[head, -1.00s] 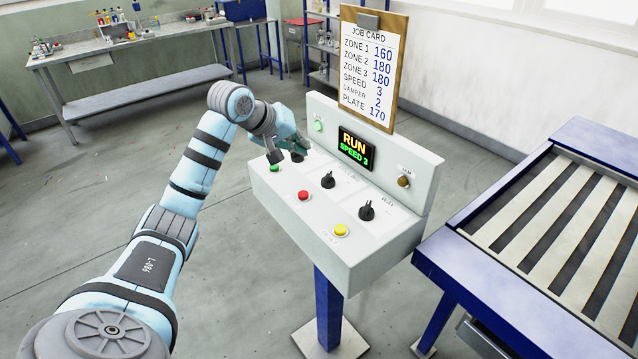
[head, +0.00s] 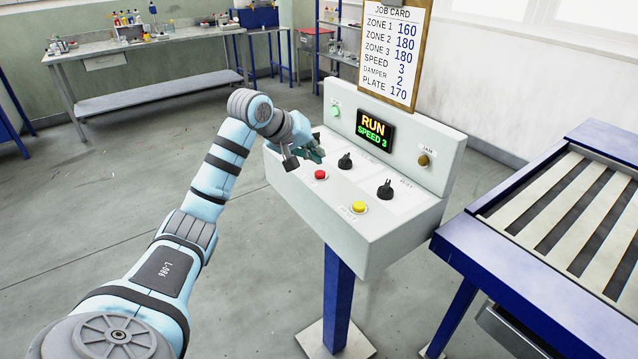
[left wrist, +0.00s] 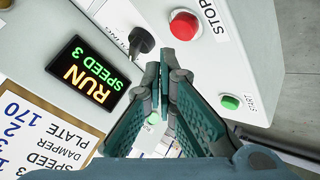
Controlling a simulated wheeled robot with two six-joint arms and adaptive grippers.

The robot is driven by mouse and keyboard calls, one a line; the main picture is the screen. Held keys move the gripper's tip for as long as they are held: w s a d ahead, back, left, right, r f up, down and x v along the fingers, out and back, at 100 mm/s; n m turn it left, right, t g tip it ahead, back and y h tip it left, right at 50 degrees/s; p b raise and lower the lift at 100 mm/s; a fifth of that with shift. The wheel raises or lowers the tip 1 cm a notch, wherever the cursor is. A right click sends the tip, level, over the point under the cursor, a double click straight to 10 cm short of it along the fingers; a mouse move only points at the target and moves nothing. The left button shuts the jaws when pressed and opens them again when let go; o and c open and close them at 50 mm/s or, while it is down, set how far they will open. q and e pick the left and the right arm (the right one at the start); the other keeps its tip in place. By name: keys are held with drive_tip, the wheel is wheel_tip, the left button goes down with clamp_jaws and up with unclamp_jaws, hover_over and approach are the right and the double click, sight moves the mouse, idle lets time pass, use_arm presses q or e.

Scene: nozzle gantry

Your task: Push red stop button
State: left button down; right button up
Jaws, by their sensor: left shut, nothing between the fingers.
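The red stop button (head: 320,174) sits on the sloped top of the light grey control panel (head: 370,228), between the left gripper and the yellow button. In the left wrist view the red button (left wrist: 185,25) is at the top, beside the label STOP, and looks unpressed. My left gripper (head: 316,153) is shut and empty, above the panel's left part, just behind the red button and apart from it. In the left wrist view the closed fingers (left wrist: 160,65) point below the red button. The green start button (left wrist: 230,102) is to their right; the arm hides it in the head view.
Black knobs (head: 385,190) and a yellow button (head: 359,208) stand near the red button. The display (head: 374,129) reads RUN SPEED 3. A job card (head: 393,55) rises behind the panel. A blue-framed slatted conveyor (head: 465,249) stands at the right.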

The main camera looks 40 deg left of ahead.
use_arm(q)
drive_tip(key=shift+f, duration=0.45)
drive_tip(key=shift+w+f, duration=0.15)
drive_tip(key=shift+w, duration=0.05)
idle(0.7)
drive_tip(key=shift+f, duration=0.1)
drive_tip(key=shift+f, duration=0.25)
